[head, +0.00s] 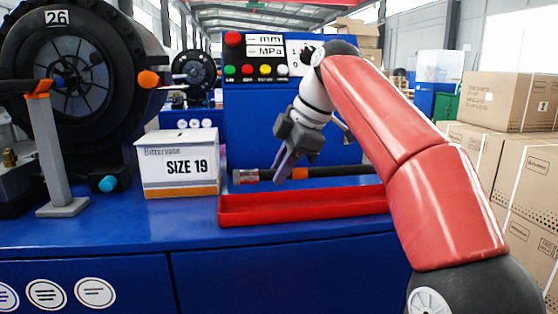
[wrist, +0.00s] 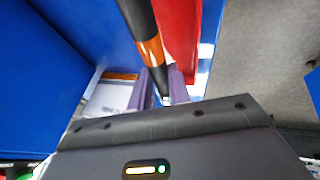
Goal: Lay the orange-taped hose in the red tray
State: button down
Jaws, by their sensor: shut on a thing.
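The black hose (head: 340,171) with an orange tape band (head: 300,173) is held level, with a metal fitting (head: 246,176) at its left end. My gripper (head: 284,175) is shut on it just left of the tape. In the wrist view the hose (wrist: 137,15) and its orange band (wrist: 151,50) run between the fingers (wrist: 162,90). The long, shallow red tray (head: 300,208) lies on the blue bench, in front of and below the hose in the head view. In the wrist view the red tray (wrist: 180,40) shows to the right of the hose. The tray looks empty.
A white SIZE 19 box (head: 178,165) stands just left of the tray. Farther left are a grey stand (head: 48,150) and the big black crimper (head: 75,75). A blue control panel (head: 262,90) rises behind. Cartons (head: 515,100) are stacked at the right.

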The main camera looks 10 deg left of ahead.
notch_tip(320, 180, down, 4)
jog(key=shift+f+b, duration=0.1)
jog(key=shift+b, duration=0.65)
jog(key=shift+f+b, duration=0.5)
jog(key=shift+b, duration=0.05)
jog(key=shift+f+b, duration=0.4)
jog(key=shift+f, duration=0.15)
jog(key=c, duration=1.2)
grip_release()
jog(key=shift+c, duration=0.2)
jog(key=shift+f, duration=0.1)
jog(key=shift+d, duration=0.1)
notch_tip(320, 180, up, 4)
jog(key=p, duration=0.3)
jog(key=shift+f, duration=0.25)
jog(key=shift+r, duration=1.35)
